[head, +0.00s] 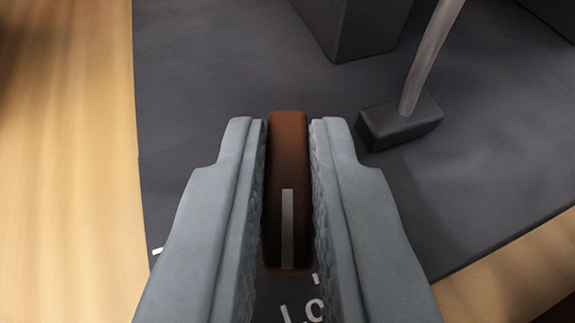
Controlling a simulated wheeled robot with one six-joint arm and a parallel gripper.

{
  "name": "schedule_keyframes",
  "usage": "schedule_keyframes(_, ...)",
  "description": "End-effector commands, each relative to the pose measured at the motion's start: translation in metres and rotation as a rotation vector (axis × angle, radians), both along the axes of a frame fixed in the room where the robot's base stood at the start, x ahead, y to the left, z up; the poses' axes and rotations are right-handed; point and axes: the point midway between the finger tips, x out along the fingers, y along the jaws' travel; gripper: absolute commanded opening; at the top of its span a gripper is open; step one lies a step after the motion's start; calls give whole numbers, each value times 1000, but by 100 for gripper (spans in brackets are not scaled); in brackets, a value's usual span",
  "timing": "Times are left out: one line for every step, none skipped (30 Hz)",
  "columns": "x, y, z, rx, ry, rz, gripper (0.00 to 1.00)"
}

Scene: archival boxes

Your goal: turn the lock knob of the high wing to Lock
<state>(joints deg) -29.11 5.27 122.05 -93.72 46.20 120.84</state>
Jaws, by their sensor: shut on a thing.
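A brown lock knob (288,150) with a pale pointer stripe stands in the middle of the head view. My gripper (288,128) is shut on it, one grey finger on each side. The stripe runs straight up and down in the picture, at the near end of the knob. White lettering that starts "Lo" (302,308) and a small white tick show on the dark panel (200,80) just below and right of the knob. The rest of the word is hidden behind my right finger. Another white mark shows left of my left finger.
A dark block (352,28) rises from the panel at the top. A curved grey rod (428,55) stands in a small dark base (400,122) to the right of my gripper. Light wood (65,150) lies beyond the panel's left edge and at lower right.

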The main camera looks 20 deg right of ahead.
Motion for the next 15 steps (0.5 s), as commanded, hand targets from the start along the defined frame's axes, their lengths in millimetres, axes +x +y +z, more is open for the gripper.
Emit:
schedule_keyframes(0,-2,1,1,-3,23,0)
schedule_keyframes(0,-2,2,1,-2,43,0)
schedule_keyframes(0,-3,2,0,-2,73,0)
schedule_keyframes(0,-3,2,0,-2,96,0)
schedule_keyframes(0,-3,2,0,-3,120,0)
schedule_keyframes(0,-3,2,0,-3,148,0)
schedule_keyframes(0,-3,2,-1,-4,170,0)
schedule_keyframes(0,-3,2,0,-4,190,0)
schedule_keyframes(0,-3,2,0,-4,215,0)
schedule_keyframes(0,-3,2,0,-4,233,0)
schedule_keyframes(0,-4,2,-1,-5,249,0)
schedule_keyframes(0,-4,2,0,-5,271,0)
schedule_keyframes(1,-4,2,-1,-6,286,0)
schedule_keyframes(1,-3,2,0,-6,299,0)
schedule_keyframes(1,-3,3,0,-5,315,0)
